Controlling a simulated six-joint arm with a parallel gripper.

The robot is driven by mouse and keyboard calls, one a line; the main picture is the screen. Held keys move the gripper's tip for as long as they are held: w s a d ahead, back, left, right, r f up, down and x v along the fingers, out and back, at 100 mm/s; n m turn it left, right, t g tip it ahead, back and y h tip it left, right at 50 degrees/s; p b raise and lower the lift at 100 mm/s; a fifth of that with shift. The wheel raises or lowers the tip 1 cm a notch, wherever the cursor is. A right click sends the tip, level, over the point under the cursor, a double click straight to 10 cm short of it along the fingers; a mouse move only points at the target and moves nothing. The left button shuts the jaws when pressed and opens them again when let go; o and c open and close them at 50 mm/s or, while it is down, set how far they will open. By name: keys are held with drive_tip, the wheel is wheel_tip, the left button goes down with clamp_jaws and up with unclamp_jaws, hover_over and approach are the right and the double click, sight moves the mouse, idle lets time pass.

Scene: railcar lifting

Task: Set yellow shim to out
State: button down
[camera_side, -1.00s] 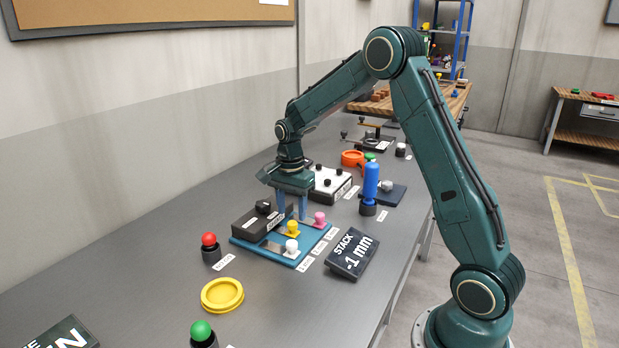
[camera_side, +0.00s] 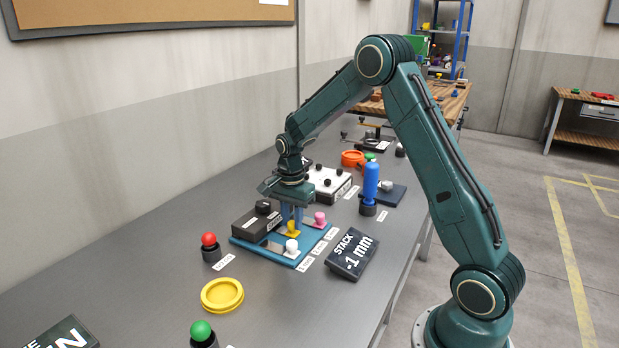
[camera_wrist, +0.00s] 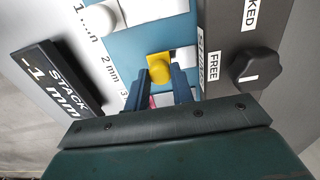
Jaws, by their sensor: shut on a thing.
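The yellow shim (camera_side: 292,229) lies on the blue base plate (camera_side: 253,250), between the white shim (camera_side: 291,246) and the pink shim (camera_side: 319,219). My gripper (camera_side: 292,214) is over the yellow shim with its fingers pointing down. In the wrist view the fingers (camera_wrist: 165,88) are shut on the knob of the yellow shim (camera_wrist: 160,68). The white shim's knob (camera_wrist: 101,18) shows at the upper left there. The pink shim is mostly hidden behind my fingers in the wrist view.
A black block with a knob (camera_side: 252,223) stands on the plate beside the shims; its labels include FREE (camera_wrist: 215,66). A black "STACK -1 mm" display (camera_side: 352,254) lies to the right. A red button (camera_side: 209,241) and yellow ring (camera_side: 222,294) are at the front left.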

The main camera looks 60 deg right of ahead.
sight(308, 240)
drive_tip(key=shift+s, duration=2.4)
drive_tip(key=c, duration=1.2)
unclamp_jaws()
drive_tip(key=shift+r, duration=0.15)
drive_tip(key=shift+r, duration=0.5)
wheel_tip(308, 240, up, 13)
drive_tip(key=shift+f, duration=0.2)
